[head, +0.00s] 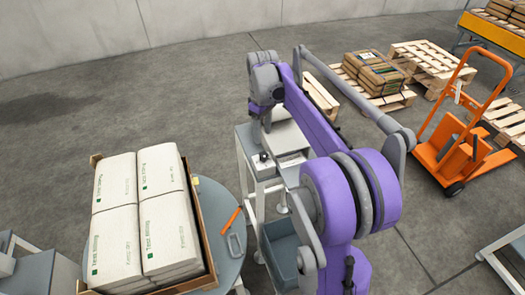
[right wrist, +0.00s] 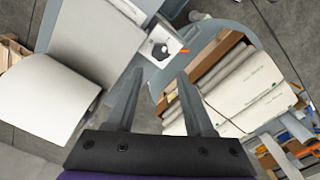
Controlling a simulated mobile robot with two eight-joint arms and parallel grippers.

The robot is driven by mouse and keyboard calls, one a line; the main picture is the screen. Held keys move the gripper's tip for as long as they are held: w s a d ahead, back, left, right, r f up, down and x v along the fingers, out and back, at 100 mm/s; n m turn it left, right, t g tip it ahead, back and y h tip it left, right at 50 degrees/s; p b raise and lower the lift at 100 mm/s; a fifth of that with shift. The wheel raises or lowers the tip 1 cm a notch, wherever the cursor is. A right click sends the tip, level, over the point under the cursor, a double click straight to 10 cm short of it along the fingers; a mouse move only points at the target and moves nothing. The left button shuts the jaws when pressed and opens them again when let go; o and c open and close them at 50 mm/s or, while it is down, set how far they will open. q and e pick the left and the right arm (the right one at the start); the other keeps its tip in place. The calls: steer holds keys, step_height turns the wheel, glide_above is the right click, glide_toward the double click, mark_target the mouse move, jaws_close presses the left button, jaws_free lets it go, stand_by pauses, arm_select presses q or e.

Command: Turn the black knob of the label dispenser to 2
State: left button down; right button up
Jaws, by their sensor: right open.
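The label dispenser (head: 286,141) is a grey-white box on a stand in the middle of the head view, partly hidden by my right arm. In the right wrist view its white roll (right wrist: 45,98) is at the left. Its white dial plate with the black knob (right wrist: 160,49) is at the top centre; the digits are too small to read. My right gripper (right wrist: 158,73) is open and empty, its two fingers pointing toward the knob. The knob lies just beyond the gap between the fingertips, apparently not touched. My left gripper is not in view.
A carton (head: 206,223) of white printed sacks stands on a round grey table (head: 229,268), with an orange-handled tool (head: 231,221) beside it. A blue-grey bin (head: 282,250) is below the dispenser. Wooden pallets (head: 432,62) and an orange hand truck (head: 447,150) stand farther right.

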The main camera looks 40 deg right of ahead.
mark_target(263, 154)
step_height(263, 154, down, 10)
steer(key=shift+r, duration=0.25)
jaws_close()
stand_by(0.3)
